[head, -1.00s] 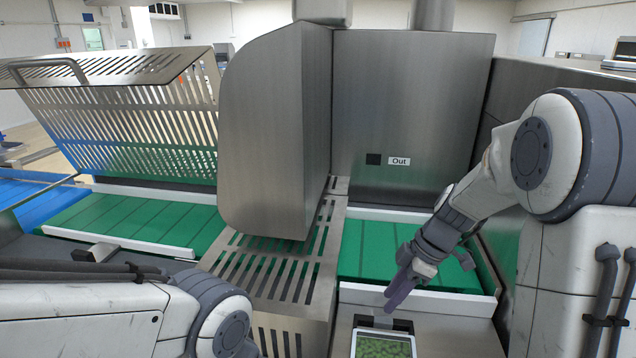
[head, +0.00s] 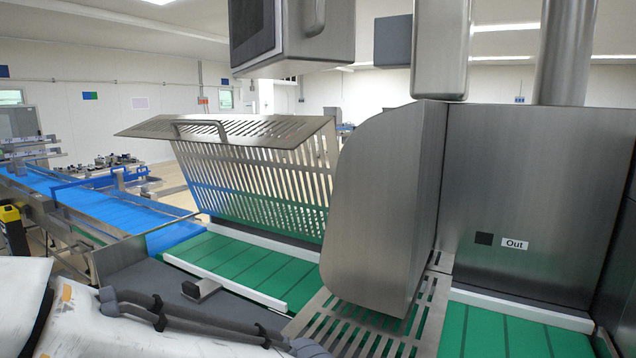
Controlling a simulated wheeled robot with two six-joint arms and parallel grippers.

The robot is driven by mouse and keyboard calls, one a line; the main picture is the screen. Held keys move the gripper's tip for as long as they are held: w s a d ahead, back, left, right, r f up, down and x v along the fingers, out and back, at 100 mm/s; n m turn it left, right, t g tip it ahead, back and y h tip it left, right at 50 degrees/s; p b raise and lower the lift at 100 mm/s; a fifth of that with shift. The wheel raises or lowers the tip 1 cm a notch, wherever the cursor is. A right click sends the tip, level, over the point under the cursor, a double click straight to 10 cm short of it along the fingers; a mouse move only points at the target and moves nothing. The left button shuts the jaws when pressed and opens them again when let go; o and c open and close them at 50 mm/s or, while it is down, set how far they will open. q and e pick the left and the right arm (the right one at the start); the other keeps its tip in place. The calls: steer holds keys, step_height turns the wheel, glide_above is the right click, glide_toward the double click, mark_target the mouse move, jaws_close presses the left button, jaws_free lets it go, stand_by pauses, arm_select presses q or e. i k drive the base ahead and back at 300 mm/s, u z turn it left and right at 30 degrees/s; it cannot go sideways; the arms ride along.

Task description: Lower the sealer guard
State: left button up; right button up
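The sealer guard (head: 255,180) is a slotted, bent metal sheet standing raised behind the green conveyor at the infeed side. Its top flap juts forward and carries a grey bar handle (head: 200,124). The guard stands left of the large steel sealer housing (head: 390,215). Part of my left arm shows along the bottom left, below the conveyor, but its gripper is out of view. My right arm and gripper are also out of view.
A green belt (head: 240,265) with white side rails runs under the guard. A blue conveyor (head: 90,205) lies at the far left. A dark screen unit (head: 290,35) hangs above. A slotted plate (head: 365,325) and an outfeed marked "Out" (head: 515,244) are at the right.

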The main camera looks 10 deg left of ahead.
mark_target(174, 127)
steer(key=u, duration=0.5)
steer(key=k, duration=0.6)
steer(key=u, duration=0.85)
steer(key=i, duration=1.25)
steer(key=z, duration=0.7)
